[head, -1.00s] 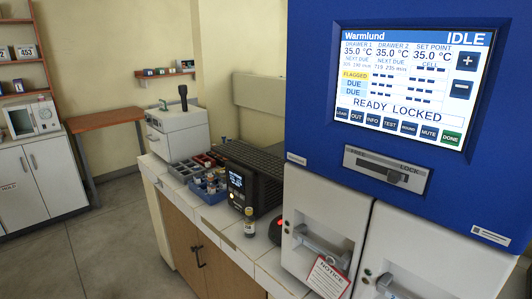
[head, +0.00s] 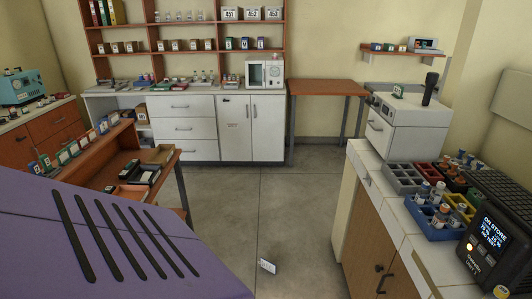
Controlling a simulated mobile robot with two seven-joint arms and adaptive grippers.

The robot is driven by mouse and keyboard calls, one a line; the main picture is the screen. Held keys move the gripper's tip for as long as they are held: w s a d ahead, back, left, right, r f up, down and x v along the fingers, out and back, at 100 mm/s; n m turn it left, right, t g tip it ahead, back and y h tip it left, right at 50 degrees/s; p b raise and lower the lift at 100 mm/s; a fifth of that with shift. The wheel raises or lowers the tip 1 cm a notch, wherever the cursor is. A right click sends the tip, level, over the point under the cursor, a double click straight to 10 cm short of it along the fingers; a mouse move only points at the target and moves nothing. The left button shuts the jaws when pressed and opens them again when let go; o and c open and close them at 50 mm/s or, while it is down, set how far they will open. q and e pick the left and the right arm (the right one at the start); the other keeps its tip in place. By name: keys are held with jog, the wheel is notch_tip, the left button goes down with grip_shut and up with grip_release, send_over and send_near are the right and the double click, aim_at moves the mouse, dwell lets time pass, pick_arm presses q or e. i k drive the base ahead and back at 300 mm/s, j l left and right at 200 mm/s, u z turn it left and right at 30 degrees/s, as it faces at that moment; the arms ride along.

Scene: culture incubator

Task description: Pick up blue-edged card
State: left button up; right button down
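Several small upright cards with coloured edges stand in a row on the brown rack at the left; one of them (head: 103,125) looks blue-edged, but it is too small to be sure. A small white card-like piece (head: 267,266) lies on the floor near the bottom middle, and its edge colour cannot be made out. Neither of my grippers is in the head view, so their state is hidden.
A purple slotted panel (head: 120,240) fills the lower left. A counter (head: 362,160) with a blue vial tray (head: 432,226) and a black device (head: 488,240) stands right. White cabinets (head: 186,128) and a brown table (head: 327,88) stand behind. The middle floor is open.

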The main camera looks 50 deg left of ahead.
aim_at(266, 265)
jog(key=i+j+u, duration=0.15)
jog(key=j, duration=0.4)
jog(key=i+j+u, duration=0.1)
jog(key=i+j, duration=0.3)
jog(key=i+j+u, duration=0.15)
jog(key=i+j, duration=0.2)
jog(key=j, duration=0.25)
jog(key=i+j+u, duration=0.1)
jog(key=i+j, duration=0.4)
jog(key=j, duration=0.15)
jog(key=i+j, duration=0.1)
jog(key=j, duration=0.25)
jog(key=i+j+u, duration=0.1)
jog(key=j, duration=0.2)
jog(key=i, duration=0.05)
